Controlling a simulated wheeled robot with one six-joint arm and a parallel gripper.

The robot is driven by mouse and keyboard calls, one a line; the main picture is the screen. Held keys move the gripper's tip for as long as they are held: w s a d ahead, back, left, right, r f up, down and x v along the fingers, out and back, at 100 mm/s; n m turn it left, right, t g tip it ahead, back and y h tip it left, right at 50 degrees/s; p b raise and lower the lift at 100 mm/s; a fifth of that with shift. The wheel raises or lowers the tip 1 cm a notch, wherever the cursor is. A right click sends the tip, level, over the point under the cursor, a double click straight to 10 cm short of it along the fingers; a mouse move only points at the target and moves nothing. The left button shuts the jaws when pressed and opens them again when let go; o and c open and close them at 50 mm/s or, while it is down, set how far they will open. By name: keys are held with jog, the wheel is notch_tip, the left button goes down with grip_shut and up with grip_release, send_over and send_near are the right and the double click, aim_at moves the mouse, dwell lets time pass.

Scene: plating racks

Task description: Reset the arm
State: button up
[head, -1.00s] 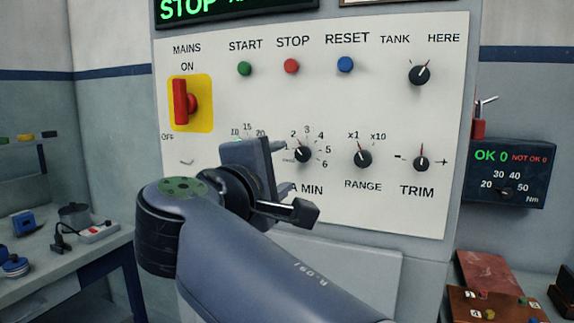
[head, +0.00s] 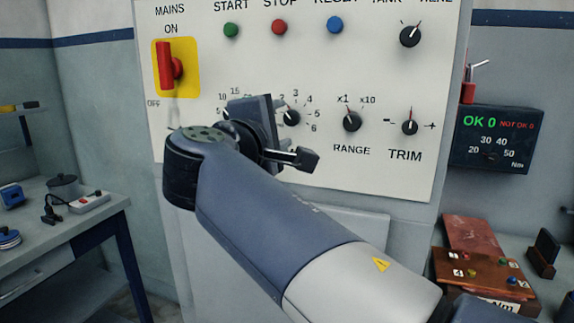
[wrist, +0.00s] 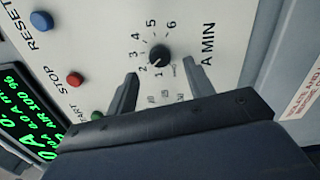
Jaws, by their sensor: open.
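My gripper (wrist: 130,95) is open in the wrist view, with its two fingers apart and nothing between them. It faces the white control panel (head: 300,60), near the "A MIN" knob (wrist: 160,54). In the head view, my gripper (head: 274,122) is in front of the panel's lower row, and its palm and arm hide the dial at the left of that row. The "A MIN" knob (head: 292,118) shows just right of the gripper. I cannot tell whether a finger touches the panel.
The panel holds a red mains switch (head: 165,66) on a yellow plate, green, red and blue (head: 335,25) buttons, and RANGE (head: 352,121) and TRIM (head: 410,127) knobs. A bench (head: 80,220) stands at left. At right are a torque display (head: 492,138) and a brown box (head: 484,270).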

aim_at(290, 119)
jog(key=x, duration=0.5)
jog(key=shift+w+p, duration=0.1)
jog(key=shift+p, duration=0.2)
